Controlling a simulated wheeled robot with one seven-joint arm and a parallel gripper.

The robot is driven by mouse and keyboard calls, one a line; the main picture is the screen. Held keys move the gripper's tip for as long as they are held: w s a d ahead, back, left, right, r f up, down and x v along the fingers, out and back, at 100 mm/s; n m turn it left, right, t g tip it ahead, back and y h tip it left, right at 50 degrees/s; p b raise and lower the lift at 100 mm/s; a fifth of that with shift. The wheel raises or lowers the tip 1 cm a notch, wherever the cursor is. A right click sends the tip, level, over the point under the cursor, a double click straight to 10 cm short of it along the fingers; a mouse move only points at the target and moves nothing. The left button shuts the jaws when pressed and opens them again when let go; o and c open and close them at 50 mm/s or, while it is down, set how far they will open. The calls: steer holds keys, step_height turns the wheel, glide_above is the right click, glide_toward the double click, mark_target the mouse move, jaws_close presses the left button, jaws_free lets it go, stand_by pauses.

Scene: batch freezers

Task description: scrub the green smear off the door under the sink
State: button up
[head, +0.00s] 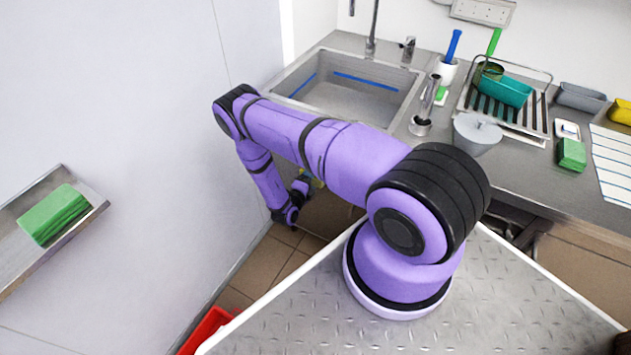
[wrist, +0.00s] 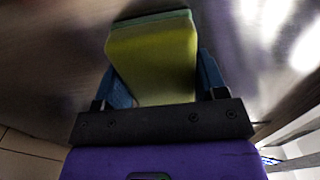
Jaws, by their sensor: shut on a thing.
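My gripper (wrist: 163,78) is shut on a sponge (wrist: 152,60), yellow with a darker green layer on its far side. Blue fingers hold it from both sides. The sponge's far end is at or close to a dull metal surface (wrist: 50,60), apparently the door under the sink; I cannot tell whether it touches. In the head view my arm reaches down below the sink (head: 347,95), and a bit of the sponge (head: 313,184) shows beside the wrist. The green smear is not visible in either view; the sponge or arm may hide it.
A pale wall stands close to the left of my arm, with a shelf (head: 95,208) holding green pads (head: 52,215). A red bin (head: 207,330) is on the tiled floor.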

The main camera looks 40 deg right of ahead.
steer(key=shift+w+a, duration=0.5)
steer(key=shift+w, duration=0.8)
steer(key=shift+w+a, duration=0.45)
steer(key=shift+w, duration=0.9)
steer(key=shift+w+a, duration=0.5)
steer(key=shift+w, duration=0.8)
steer(key=v, duration=0.6)
steer(key=shift+v, duration=1.5)
